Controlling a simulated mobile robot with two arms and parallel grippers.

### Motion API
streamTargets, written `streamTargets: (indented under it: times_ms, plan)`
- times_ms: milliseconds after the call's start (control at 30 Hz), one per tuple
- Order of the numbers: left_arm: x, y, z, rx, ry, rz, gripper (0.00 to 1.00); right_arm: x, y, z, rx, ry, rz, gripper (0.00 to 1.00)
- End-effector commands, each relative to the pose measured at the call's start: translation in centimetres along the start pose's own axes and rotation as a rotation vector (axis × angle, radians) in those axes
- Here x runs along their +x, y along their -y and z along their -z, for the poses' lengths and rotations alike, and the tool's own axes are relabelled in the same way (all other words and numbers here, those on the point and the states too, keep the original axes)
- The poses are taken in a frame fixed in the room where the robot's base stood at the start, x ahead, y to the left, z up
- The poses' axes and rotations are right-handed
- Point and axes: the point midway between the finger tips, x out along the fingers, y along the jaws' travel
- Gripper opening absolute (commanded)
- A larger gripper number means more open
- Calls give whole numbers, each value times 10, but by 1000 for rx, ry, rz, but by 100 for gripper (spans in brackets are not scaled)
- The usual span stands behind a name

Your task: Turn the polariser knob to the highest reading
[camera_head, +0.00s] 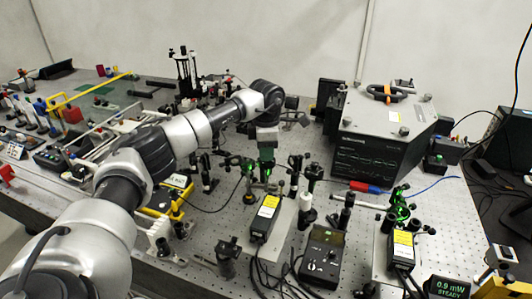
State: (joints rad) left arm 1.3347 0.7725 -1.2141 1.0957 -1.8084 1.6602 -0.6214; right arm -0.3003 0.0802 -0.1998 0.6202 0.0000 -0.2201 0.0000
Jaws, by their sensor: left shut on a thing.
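My left arm reaches in from the left over the bench. My left gripper (265,158) points down at a small optical mount lit green. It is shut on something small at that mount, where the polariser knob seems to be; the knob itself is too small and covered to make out. A dark display (447,287) at the bottom right reads 0.9 mW, STEADY, in green. My right gripper is not in view.
Laser boxes with yellow labels (265,212) and a black control box (322,253) stand in front, with cables running to the front edge. A large dark instrument (385,135) stands behind to the right. Posts and mounts crowd the perforated bench (225,218).

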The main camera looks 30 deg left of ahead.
Motion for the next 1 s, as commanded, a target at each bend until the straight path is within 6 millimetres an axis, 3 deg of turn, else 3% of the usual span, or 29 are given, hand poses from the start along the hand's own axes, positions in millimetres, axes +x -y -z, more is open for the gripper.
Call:
streamTargets:
  times_ms: [500,1000]
  plan:
    - [-1,0,0,452,1,-2,0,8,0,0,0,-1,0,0]
    - [-1,0,0,650,1,-1,0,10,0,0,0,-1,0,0]
